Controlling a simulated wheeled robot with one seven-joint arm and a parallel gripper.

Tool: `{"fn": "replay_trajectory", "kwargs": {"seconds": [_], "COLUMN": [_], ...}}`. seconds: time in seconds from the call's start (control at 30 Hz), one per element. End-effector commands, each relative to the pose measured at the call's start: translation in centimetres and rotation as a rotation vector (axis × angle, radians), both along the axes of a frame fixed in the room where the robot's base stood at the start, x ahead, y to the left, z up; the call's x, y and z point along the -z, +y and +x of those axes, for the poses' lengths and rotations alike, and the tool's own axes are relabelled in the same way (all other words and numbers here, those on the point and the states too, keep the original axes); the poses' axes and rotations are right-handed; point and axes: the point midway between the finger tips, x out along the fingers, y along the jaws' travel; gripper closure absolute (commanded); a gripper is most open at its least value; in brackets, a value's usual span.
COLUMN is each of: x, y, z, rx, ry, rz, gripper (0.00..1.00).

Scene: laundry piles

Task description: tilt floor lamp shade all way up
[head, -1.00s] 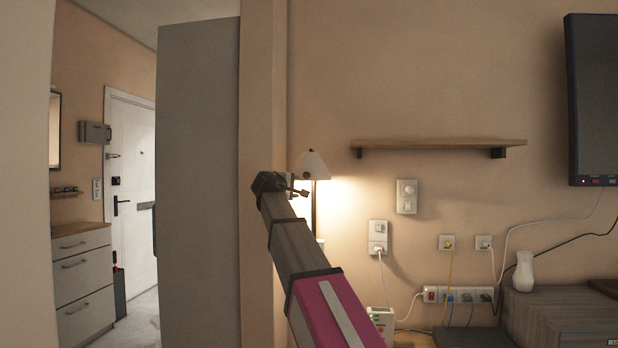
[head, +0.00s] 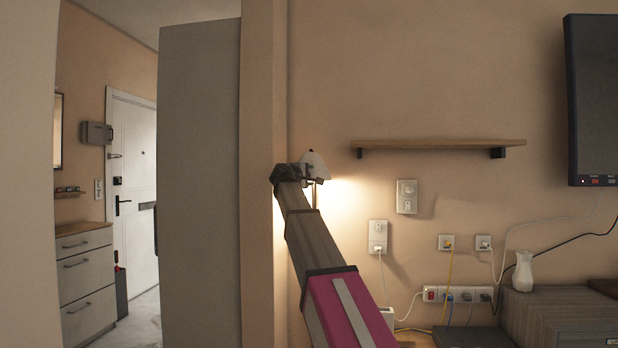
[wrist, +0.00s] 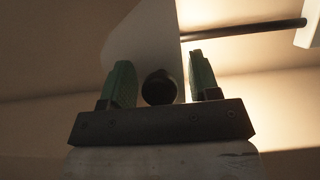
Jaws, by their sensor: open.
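The floor lamp's pale shade (head: 317,163) is lit beside the wall corner, with its thin dark pole (head: 314,196) below it, partly hidden by my arm. The shade's bright side throws light on the wall to its right. My gripper (head: 304,171) is at the shade's lower left in the head view. In the wrist view the green fingers of my gripper (wrist: 161,62) are apart, and the shade (wrist: 145,42) lies just beyond them. A dark round piece shows between the fingers; I cannot tell whether the gripper touches the shade.
A wooden shelf (head: 440,143) juts from the wall right of the lamp. Sockets, cables and a power strip (head: 458,295) are lower down. A white vase (head: 523,271) stands on a grey cabinet (head: 565,318). A grey panel (head: 198,185) and wall corner stand close on the left.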

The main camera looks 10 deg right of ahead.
Motion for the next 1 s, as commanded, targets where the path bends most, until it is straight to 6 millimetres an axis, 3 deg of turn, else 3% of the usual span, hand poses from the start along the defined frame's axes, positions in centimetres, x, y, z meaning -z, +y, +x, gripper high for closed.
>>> {"fn": "replay_trajectory", "kwargs": {"seconds": [0.4, 0.57, 1.0], "x": [0.01, 0.00, -0.87], "y": [-0.49, -0.48, -0.41], "z": [0.49, 0.50, 0.50], "rx": [0.000, 0.000, 0.000], "ry": [-0.001, -0.001, 0.029], "rz": [0.001, 0.001, 0.011], "gripper": [0.47, 0.99, 1.00]}}
